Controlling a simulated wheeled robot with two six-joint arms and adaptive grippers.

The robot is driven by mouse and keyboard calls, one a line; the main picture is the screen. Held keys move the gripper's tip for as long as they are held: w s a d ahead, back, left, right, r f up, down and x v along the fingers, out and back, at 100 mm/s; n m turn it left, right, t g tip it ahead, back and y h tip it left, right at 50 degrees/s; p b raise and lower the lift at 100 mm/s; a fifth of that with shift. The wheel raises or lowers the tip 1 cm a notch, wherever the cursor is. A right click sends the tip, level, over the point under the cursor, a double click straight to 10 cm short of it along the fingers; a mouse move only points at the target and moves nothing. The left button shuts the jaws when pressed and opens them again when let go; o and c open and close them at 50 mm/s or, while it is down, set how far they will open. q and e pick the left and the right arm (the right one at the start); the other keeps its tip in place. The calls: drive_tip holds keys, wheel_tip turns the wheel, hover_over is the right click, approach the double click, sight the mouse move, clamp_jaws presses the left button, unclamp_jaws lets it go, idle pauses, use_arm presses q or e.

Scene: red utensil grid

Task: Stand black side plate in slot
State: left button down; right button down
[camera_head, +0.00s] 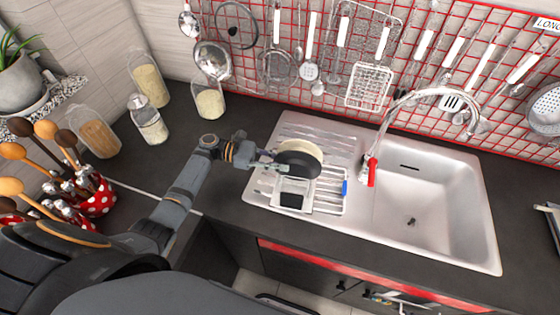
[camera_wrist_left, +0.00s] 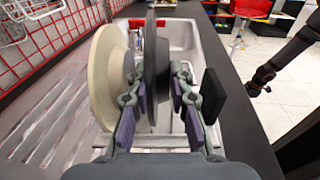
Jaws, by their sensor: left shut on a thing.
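The black side plate (camera_head: 297,165) is held by my left gripper (camera_head: 272,166) over the dish rack (camera_head: 330,204) on the sink's drainer. In the left wrist view the black plate (camera_wrist_left: 157,75) is upright, edge-on, between the fingers of my left gripper (camera_wrist_left: 157,100). A cream plate (camera_head: 309,150) stands upright just behind it; in the left wrist view the cream plate (camera_wrist_left: 108,75) is to its left. Whether the black plate's lower edge touches the rack is hidden. A dark arm end, seemingly my right gripper (camera_wrist_left: 257,88), shows at the right; its fingers are unclear.
A small dark square item (camera_head: 291,200) sits in the rack's front; it is close to the gripper's right finger in the wrist view (camera_wrist_left: 213,96). The sink basin (camera_head: 430,200) and red-handled tap (camera_head: 372,172) are to the right. Jars and a red utensil grid stand behind.

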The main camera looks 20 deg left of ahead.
use_arm(q)
drive_tip(key=shift+f+b, duration=0.45)
drive_tip(key=shift+f, duration=0.2)
drive_tip(key=c, duration=1.1)
unclamp_jaws()
drive_tip(key=a, duration=0.4)
drive_tip(key=s+a, duration=0.1)
drive_tip(key=a, duration=0.3)
drive_tip(key=a+r, duration=0.1)
drive_tip(key=a, duration=0.3)
drive_tip(key=shift+s, duration=0.3)
drive_tip(key=shift+d, duration=0.1)
